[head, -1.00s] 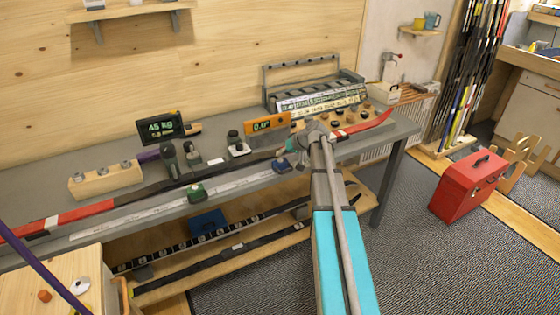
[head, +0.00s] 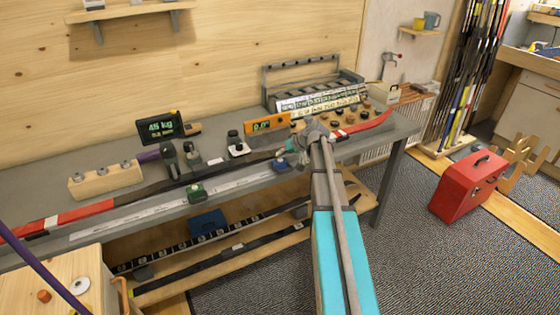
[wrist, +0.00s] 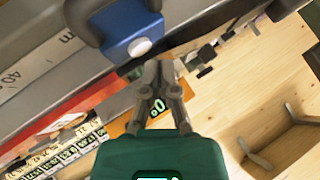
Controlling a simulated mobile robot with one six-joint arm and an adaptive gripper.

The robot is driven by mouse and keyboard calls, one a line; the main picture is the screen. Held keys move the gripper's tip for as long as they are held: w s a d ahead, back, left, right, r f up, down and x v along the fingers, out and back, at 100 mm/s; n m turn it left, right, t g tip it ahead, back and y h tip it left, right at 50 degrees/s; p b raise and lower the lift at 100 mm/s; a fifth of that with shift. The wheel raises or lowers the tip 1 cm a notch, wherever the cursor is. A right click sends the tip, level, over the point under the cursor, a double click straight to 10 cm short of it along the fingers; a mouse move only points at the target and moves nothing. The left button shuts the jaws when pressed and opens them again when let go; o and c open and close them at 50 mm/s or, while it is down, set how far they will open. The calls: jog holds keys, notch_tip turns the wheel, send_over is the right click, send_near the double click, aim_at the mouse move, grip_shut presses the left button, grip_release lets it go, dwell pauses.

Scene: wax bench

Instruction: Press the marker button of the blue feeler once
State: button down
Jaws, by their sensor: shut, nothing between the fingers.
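The blue feeler (head: 282,165) sits on the long white scale strip at the front of the grey bench. In the wrist view it is a blue block (wrist: 122,22) with a round white marker button (wrist: 139,47) on its near face. My gripper (wrist: 159,66) is shut and empty, its fingertips just right of and below the button in that view. I cannot tell whether they touch it. In the head view my gripper (head: 285,153) is just above the blue feeler, and my wrist hides the area to its right.
A green feeler (head: 196,192) sits farther left on the strip. Behind are an orange display (head: 267,124), a dark display reading 45 kg (head: 160,127) and a red-tipped ski (head: 72,218). A red toolbox (head: 468,185) stands on the floor at right.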

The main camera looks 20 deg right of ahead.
aim_at(281, 160)
jog(key=shift+f+b, duration=0.7)
jog(key=shift+f, duration=0.05)
dwell(0.9)
jog(key=shift+r, duration=0.15)
jog(key=shift+r+p, duration=0.7)
jog(key=shift+p, duration=0.15)
notch_tip(281, 160, up, 5)
jog(key=p, duration=0.5)
dwell(0.4)
dwell(0.8)
jog(key=s+a+f+g+h, duration=0.2)
jog(key=s+a+g, duration=0.1)
jog(key=s+a, duration=0.8)
jog(key=s+a+f+n+g+h+p, duration=0.1)
jog(key=s+a+f+g+h, duration=0.1)
jog(key=s+a, duration=1)
jog(key=shift+s+g+h, duration=0.8)
jog(key=shift+s+g, duration=0.3)
jog(key=shift+s, duration=0.15)
